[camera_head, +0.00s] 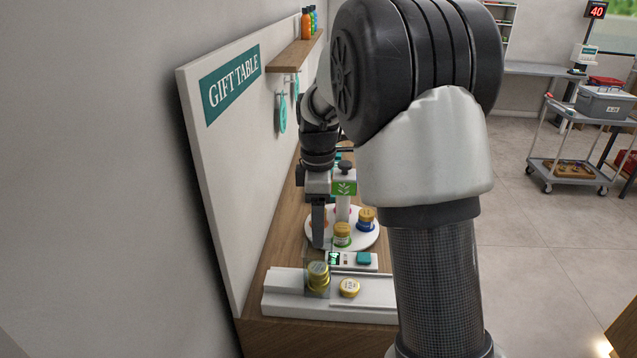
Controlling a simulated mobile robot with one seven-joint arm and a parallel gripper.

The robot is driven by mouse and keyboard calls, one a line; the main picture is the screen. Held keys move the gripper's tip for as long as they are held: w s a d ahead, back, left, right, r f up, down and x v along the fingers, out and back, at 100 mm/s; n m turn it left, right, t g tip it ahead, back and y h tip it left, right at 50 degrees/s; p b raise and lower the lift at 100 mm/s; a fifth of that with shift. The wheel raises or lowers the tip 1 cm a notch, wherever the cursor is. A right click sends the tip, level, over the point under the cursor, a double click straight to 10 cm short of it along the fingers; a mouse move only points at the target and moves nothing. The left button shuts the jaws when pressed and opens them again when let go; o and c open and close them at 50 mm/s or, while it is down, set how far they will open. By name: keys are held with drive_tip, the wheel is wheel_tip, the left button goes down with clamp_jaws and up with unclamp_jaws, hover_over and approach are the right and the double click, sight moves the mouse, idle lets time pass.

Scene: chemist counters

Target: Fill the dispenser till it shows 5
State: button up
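My gripper (319,243) points down over the wooden table, just behind a clear-walled holder. One dark finger shows plainly; whether the fingers are apart or hold anything is unclear. A gold-lidded jar (317,271) is in the clear holder below it. A small panel has a green lit display (335,259), too small to read surely, and a teal button (364,258). A white round stand (366,241) behind carries a green-labelled jar (342,234) and a blue jar (366,218).
The white "GIFT TABLE" board (231,85) stands close along the left. A wall shelf (297,50) holds small bottles, with teal tags hanging beneath. My arm hides the table's right side. A grey trolley (570,150) stands far right on open floor.

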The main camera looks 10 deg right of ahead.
wheel_tip(320, 180, up, 14)
idle(0.3)
drive_tip(key=s+r+m+t, duration=0.35)
drive_tip(key=s+m, duration=0.45)
drive_tip(key=s, duration=0.6)
drive_tip(key=s+f+m+t, duration=0.2)
drive_tip(key=s+f+m, duration=0.3)
drive_tip(key=s, duration=0.6)
drive_tip(key=shift+m, duration=1.2)
